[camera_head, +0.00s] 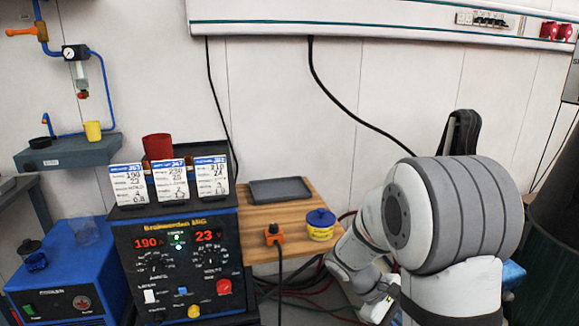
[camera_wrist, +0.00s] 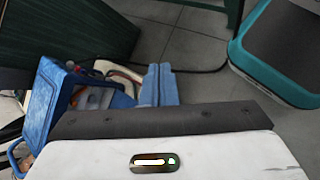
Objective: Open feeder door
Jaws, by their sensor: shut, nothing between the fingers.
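I cannot make out a feeder door for certain in either view. My gripper (camera_wrist: 159,70) shows in the wrist view with its two blue fingers together and nothing between them. It points down toward the grey floor. In the head view my arm bends down at the right and hides what is behind it; the fingertips are not clear there. A blue box-like thing (camera_wrist: 45,105) stands left of my fingers in the wrist view, apart from them, with pale and reddish items beside it. I cannot tell whether it is the feeder.
A welding power source (camera_head: 185,262) with red displays carries three cards and a red cup (camera_head: 157,147). A wooden bench (camera_head: 290,215) holds a grey tray (camera_head: 282,190) and a blue-lidded yellow tin (camera_head: 320,228). Cables run below. A teal-edged dark thing (camera_wrist: 285,45) stands right.

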